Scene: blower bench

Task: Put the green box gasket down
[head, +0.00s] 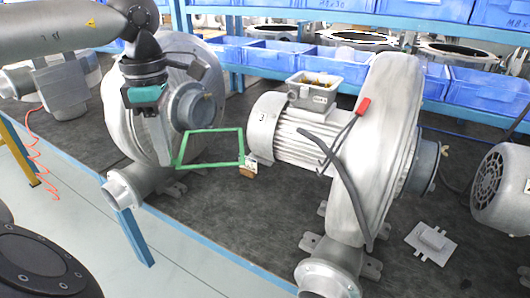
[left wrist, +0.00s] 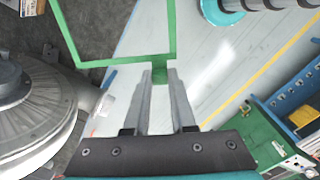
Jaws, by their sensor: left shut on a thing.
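The green box gasket (head: 241,146) is a thin, open rectangular frame. In the head view it is held out over the dark bench, between the left blower and the middle blower's motor. My left gripper (head: 168,160) is shut on its left end. In the left wrist view my left gripper (left wrist: 160,78) pinches one corner area of the gasket (left wrist: 171,30), and the rest of the frame extends away past the fingertips. The gasket's exact height above the bench is hard to tell. My right gripper is not in view.
The left blower (head: 123,115) stands behind my left gripper. The middle blower (head: 385,120) has an open terminal box (head: 315,92) on its motor. A small block (head: 249,168) sits near the gasket. A grey plate (head: 431,242) lies at right. Bare dark mat (head: 235,215) is in front.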

